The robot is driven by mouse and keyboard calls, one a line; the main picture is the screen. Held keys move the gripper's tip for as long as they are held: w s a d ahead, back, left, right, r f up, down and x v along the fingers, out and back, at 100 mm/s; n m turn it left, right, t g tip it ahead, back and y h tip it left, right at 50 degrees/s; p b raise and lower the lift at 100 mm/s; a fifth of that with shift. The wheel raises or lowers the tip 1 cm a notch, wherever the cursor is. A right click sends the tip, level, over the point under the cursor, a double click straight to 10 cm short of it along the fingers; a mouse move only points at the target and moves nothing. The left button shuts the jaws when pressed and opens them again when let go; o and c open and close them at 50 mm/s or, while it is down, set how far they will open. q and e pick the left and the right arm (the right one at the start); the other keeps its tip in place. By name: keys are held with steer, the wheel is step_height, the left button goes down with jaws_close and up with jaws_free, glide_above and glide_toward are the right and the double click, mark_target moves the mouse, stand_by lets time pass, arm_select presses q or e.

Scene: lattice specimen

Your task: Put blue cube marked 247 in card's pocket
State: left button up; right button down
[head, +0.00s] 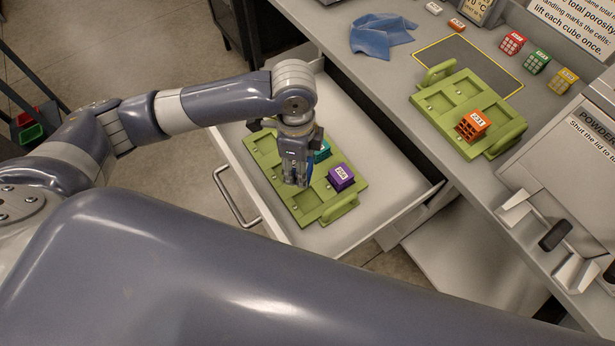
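My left gripper (297,170) points down over the near-left part of a green pocketed tray (262,150) in the open drawer. A narrow strip of blue (310,170) shows at the gripper's right side. It may be the blue cube, but its number is hidden and I cannot tell whether the fingers hold it. A teal cube (321,153) sits on this tray just behind the gripper, and a purple cube (341,177) sits to the right. A printed card (575,30) stands at the upper right, partly cut off. My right gripper is out of view.
A second green tray (437,103) on the bench holds an orange cube (472,126) marked 231. Red (511,43), green (536,62) and yellow (562,81) cubes stand behind it. A blue cloth (381,36) and a grey lidded machine (585,150) are also on the bench.

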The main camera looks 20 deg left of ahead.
arm_select(q)
steer(key=f+m, duration=0.1)
steer(key=m, duration=0.1)
steer(key=d+f+m, duration=0.1)
steer(key=m, duration=0.1)
steer(key=f+m, duration=0.1)
steer(key=shift+s+d+f+m+p, duration=0.15)
steer(key=shift+d+f+m+p, duration=0.15)
steer(key=shift+f+m, duration=0.1)
steer(key=shift+d+f+m, duration=0.2)
steer(key=shift+f+m, duration=0.5)
steer(key=shift+m, duration=0.7)
step_height(320, 180, down, 6)
steer(key=b, duration=0.6)
steer(key=shift+r, duration=0.15)
steer(key=shift+o, duration=1.4)
steer(key=shift+c, duration=1.2)
steer(key=shift+s, duration=0.1)
